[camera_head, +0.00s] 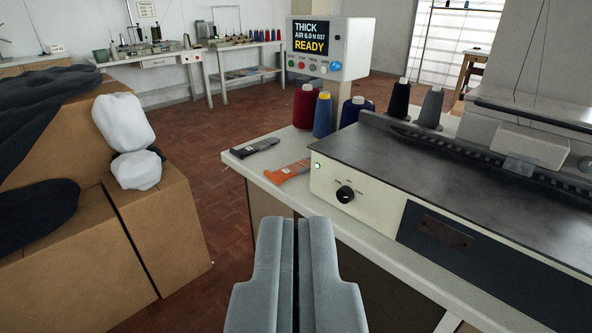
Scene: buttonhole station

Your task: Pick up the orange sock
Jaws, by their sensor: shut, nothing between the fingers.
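An orange item with a dark grey end, which looks like the orange sock (291,171), lies flat on the white table, close to the left end of the machine. My gripper (301,222) is at the bottom centre, in front of the table edge and nearer the camera than the sock. Its two grey fingers are together with nothing between them. The gripper is apart from the sock.
A dark grey sock-like item (254,147) lies behind the orange one. Thread cones (323,115) and a control box reading READY (328,48) stand behind. The machine (420,170) fills the right. Cardboard boxes (160,220) stand left. Floor (215,165) shows between.

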